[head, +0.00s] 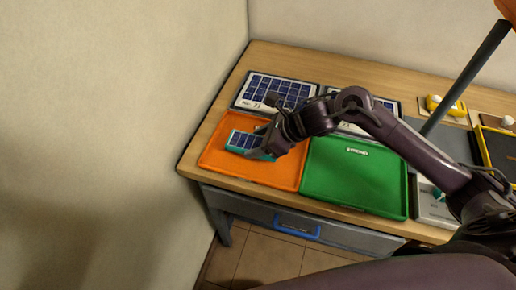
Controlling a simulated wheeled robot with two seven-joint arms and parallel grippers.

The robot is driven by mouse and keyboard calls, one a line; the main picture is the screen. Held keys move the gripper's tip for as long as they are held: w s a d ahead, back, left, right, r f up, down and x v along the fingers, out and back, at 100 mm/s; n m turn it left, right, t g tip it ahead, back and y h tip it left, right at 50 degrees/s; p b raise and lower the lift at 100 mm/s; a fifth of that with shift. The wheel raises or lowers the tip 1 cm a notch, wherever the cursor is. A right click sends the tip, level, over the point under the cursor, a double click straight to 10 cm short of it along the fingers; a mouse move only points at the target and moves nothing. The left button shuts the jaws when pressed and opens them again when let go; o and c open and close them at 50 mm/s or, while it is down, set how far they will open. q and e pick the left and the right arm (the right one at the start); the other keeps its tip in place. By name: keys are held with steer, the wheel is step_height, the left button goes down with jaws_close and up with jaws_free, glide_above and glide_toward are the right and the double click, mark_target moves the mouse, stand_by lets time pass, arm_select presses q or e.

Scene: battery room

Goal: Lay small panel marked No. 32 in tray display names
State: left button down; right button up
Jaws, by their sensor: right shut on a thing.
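A small solar panel with blue cells and a teal frame (242,141) is at the left part of the orange tray (226,164). My right gripper (262,148) is shut on its right side. I cannot tell whether the panel touches the tray floor or is just above it. The number on the panel is too small to read, and no name label shows on the visible part of the orange tray. My left gripper is not in view.
Two larger solar panels lie behind the trays, the left one (272,91) clear and the right one partly hidden by my arm. A yellow object (445,104) and a yellow-rimmed dark tray (497,147) are at right. A wall borders the desk's left side.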

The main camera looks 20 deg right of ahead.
step_height(320, 180, down, 4)
steer(key=shift+r, duration=0.2)
steer(key=shift+f, duration=0.15)
steer(key=shift+f, duration=0.15)
steer(key=o, duration=1.2)
steer(key=shift+c, duration=0.2)
